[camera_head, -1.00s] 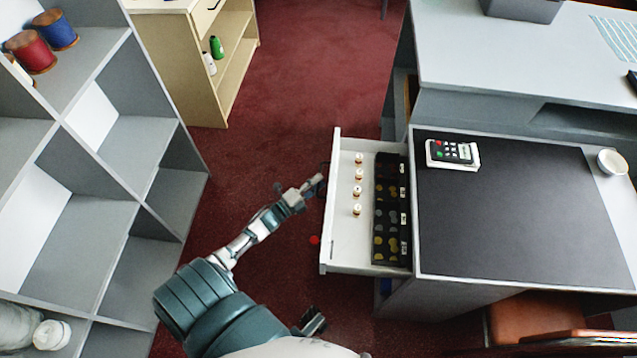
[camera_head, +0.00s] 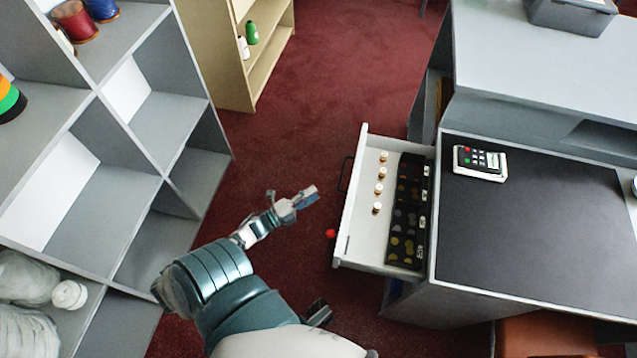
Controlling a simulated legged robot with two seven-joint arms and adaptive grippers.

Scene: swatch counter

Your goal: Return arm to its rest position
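My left arm reaches up from the bottom of the head view. Its gripper (camera_head: 306,196) hangs over the red carpet, a little left of the open drawer (camera_head: 355,225), apart from its front and handle (camera_head: 345,174). Nothing shows in its fingers, but I cannot tell how far apart they are. A dark piece at the bottom (camera_head: 318,312), beside my body, may be part of my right arm; no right gripper can be made out.
The drawer holds several small cork-like pieces and a black coin tray (camera_head: 408,215). A grey shelf unit (camera_head: 170,120) stands left. A red ball-like thing (camera_head: 331,234) is near the drawer. Carpet between is open.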

